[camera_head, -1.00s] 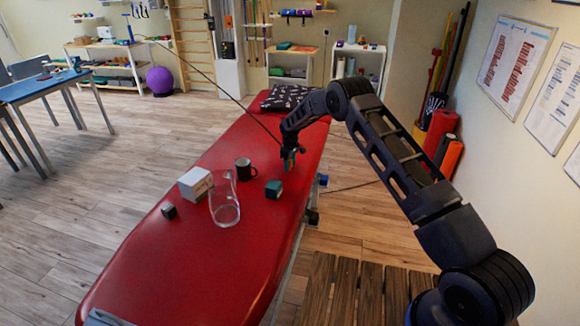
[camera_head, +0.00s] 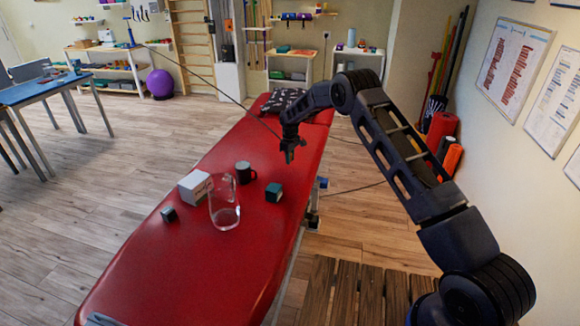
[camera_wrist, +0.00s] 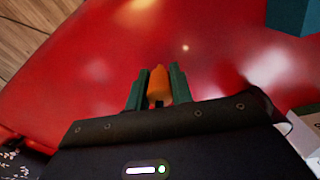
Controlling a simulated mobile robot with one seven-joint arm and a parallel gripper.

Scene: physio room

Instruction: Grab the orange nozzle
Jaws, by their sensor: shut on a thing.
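My gripper (camera_head: 289,153) hangs above the red treatment table (camera_head: 240,262), toward its far right part. In the wrist view, the orange nozzle (camera_wrist: 159,84) sits between the two green fingers of my gripper (camera_wrist: 158,88), which are shut on it. The red tabletop (camera_wrist: 90,75) shows below and beyond the fingers. In the head view the nozzle is too small or hidden to make out.
On the table are a teal box (camera_head: 274,192), a dark mug (camera_head: 245,172), a clear glass vessel (camera_head: 224,214), a white box (camera_head: 194,187) and a small dark cube (camera_head: 169,214). A patterned pillow (camera_head: 284,101) lies at the far end. The near half is mostly clear.

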